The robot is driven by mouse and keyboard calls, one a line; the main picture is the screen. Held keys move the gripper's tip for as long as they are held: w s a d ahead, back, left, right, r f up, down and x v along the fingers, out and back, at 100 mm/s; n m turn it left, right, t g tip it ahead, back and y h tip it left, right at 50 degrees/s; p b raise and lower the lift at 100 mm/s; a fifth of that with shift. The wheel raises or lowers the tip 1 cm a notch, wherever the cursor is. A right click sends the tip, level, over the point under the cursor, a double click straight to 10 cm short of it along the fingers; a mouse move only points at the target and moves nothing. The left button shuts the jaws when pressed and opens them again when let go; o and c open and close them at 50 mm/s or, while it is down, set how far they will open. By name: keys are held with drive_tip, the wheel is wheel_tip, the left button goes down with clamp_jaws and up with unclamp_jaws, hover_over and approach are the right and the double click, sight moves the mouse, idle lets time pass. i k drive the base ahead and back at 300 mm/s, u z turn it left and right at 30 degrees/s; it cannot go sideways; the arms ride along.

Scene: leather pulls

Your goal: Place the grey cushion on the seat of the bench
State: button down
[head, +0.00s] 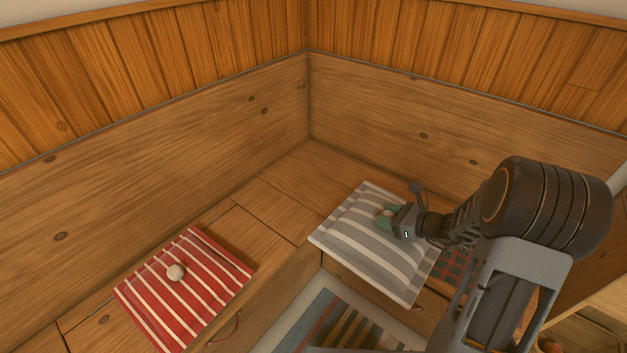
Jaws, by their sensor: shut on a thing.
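The grey cushion (345,237) has white stripes and is in the head view, right of the middle. My gripper (385,216) is at its upper right part, with its green fingertips closed on the cushion's top. The cushion is over the right part of the corner bench (293,205), near the seat's front edge. I cannot tell whether it touches the seat or is held just above it. My gripper and arm hide part of the cushion's right side.
A red-and-dark checked cloth (453,266) shows behind my arm. A striped rug (310,320) lies below. The corner seat is bare.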

sight(308, 184)
drive_tip(key=u, duration=0.95)
drive_tip(key=i, duration=0.5)
drive_tip(key=u, duration=0.25)
